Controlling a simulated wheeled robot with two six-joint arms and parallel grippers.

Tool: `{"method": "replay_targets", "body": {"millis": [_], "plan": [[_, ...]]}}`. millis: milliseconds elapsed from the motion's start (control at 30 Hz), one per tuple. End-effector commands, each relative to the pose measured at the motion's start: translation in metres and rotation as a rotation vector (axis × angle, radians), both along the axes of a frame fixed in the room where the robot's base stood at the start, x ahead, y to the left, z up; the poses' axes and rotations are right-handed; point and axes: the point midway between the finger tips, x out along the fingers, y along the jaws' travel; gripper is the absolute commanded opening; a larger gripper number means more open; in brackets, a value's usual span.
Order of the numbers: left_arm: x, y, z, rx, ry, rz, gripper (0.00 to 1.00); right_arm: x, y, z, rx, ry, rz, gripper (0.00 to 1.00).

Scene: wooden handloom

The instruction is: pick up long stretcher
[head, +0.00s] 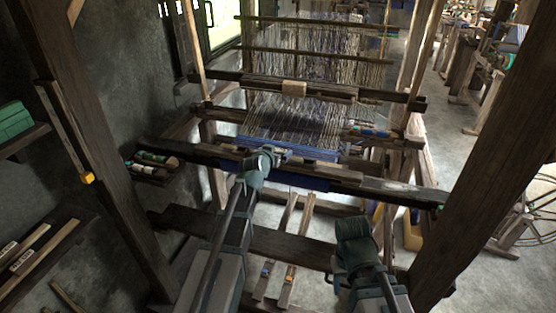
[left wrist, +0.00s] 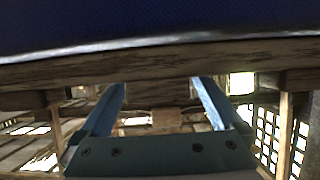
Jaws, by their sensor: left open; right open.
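Two wooden bars with white labels lie on the lower left shelf, and one of them (head: 30,250) may be the long stretcher; I cannot read the labels. My left gripper (head: 277,152) is over the front of the loom, just at the edge of the blue cloth (head: 290,149), far to the right of these bars. In the left wrist view its two blue fingers (left wrist: 160,90) stand apart with nothing held between them. My right gripper (head: 345,275) is low at the bottom right, and its fingers are mostly hidden by the arm.
The loom's front beam (head: 375,187) runs across beneath my left gripper. A thick wooden post (head: 95,140) stands between my left arm and the shelf (head: 70,240). A stick with a yellow end (head: 65,135) hangs beside this post. Another post (head: 500,150) stands at right.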

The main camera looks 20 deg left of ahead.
Motion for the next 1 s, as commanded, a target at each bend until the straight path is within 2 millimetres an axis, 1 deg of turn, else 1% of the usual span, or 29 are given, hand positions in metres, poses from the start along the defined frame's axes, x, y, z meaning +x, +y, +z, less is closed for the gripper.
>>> {"method": "replay_targets", "body": {"millis": [167,300,367,400,567,600,633,867,1000], "plan": [[-0.0005,-0.0001,0.0006,0.0,0.0,0.0,1.0,0.0,0.0001,0.0006,0.0,0.0,0.0,0.5],[-0.0006,0.0,0.0006,0.0,0.0,0.0,0.75,-0.0001,0.0,0.0006,0.0,0.0,0.0,0.5],[-0.0006,0.0,0.0006,0.0,0.0,0.0,0.64,0.0,0.0001,0.0006,0.0,0.0,0.0,0.5],[-0.0006,0.0,0.0006,0.0,0.0,0.0,0.57,0.0,0.0001,0.0006,0.0,0.0,0.0,0.5],[-0.0007,0.0001,0.0005,0.0,0.0,0.0,0.28,0.0,0.0001,0.0006,0.0,0.0,0.0,0.5],[-0.0007,0.0001,0.0005,0.0,0.0,0.0,0.21,0.0,0.0001,0.0006,0.0,0.0,0.0,0.5],[-0.0007,0.0002,0.0007,0.0,-0.001,0.001,0.19,-0.0001,0.0,0.0006,0.0,0.0,0.0,0.5],[-0.0006,0.0002,0.0012,0.0,0.0,0.001,0.19,0.0,0.0,0.0012,0.0,0.0,0.0,0.5],[-0.0007,0.0002,0.0062,0.0,0.0,0.001,0.19,0.0,0.0,0.0061,0.0,0.0,0.0,0.5]]}}
